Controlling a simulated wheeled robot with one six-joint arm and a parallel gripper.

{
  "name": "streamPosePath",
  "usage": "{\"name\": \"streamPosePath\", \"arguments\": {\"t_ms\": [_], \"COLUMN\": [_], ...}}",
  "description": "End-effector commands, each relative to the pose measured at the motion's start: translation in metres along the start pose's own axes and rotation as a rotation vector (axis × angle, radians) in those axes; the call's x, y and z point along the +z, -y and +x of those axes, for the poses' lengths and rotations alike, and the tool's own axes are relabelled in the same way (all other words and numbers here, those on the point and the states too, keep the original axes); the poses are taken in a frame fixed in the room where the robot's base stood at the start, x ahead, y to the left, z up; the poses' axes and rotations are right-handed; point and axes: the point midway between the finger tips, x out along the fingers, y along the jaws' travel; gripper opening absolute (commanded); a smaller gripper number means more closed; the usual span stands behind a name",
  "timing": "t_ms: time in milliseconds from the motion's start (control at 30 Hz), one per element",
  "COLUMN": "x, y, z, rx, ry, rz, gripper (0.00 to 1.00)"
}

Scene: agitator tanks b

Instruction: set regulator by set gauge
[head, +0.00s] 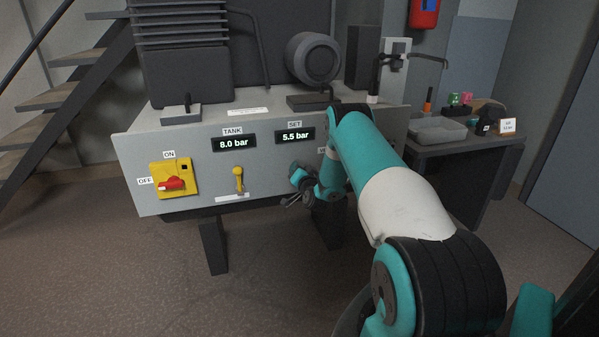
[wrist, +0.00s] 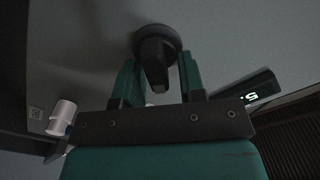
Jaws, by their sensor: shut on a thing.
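The SET gauge (head: 295,135) on the grey panel reads 5.5 bar in the head view. Its dark housing (wrist: 245,91) also shows in part at the right of the wrist view. The regulator knob (wrist: 154,58) is dark and round with a raised grip bar, and sits on the panel. My gripper (wrist: 156,77) has one finger on each side of the knob and is shut on it. In the head view my arm hides the knob.
The TANK gauge (head: 234,143) reads 8.0 bar. A red rotary switch (head: 172,184) on a yellow plate and a yellow lever (head: 238,180) are on the panel's left. A side table (head: 430,148) with small items stands to the right.

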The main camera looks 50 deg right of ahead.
Motion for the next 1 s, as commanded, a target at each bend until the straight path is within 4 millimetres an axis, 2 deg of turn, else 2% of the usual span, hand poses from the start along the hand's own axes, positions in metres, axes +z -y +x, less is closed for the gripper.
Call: {"name": "streamPosePath", "arguments": {"t_ms": [67,100,467,1000], "x": [0.000,0.000,0.001,0.003], "y": [0.000,0.000,-0.001,-0.003], "z": [0.000,0.000,-0.003,-0.056], "rx": [0.001,0.001,0.000,0.003], "ry": [0.001,0.001,0.002,0.003], "rz": [-0.001,-0.001,-0.002,0.001], "gripper": [0.13,0.43,0.43,0.43]}}
